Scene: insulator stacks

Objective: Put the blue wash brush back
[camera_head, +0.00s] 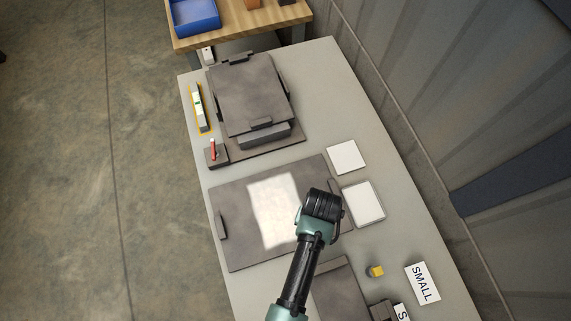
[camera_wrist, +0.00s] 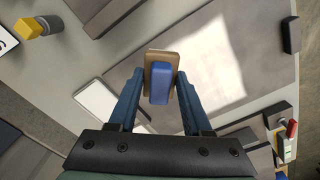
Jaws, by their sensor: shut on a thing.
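The blue wash brush (camera_wrist: 159,84) shows in the wrist view as a blue block against a tan-brown part. It sits between the two fingers of my gripper (camera_wrist: 157,80), which is shut on it. In the head view my gripper (camera_head: 323,206) is over the right part of the large dark plate (camera_head: 240,245), beside the white tiles. The brush is hidden there behind my wrist. The frames do not clearly show how high the brush is above the plate.
Two white tiles (camera_head: 347,157) (camera_head: 363,203) lie right of the plate. A yellow-topped grey piece (camera_head: 376,271) and a SMALL card (camera_head: 422,283) are nearer. A dark stack (camera_head: 250,95), red-handled item (camera_head: 213,150) and yellow-edged level (camera_head: 200,108) stand farther back. A blue tray (camera_head: 195,15) is on a wooden table.

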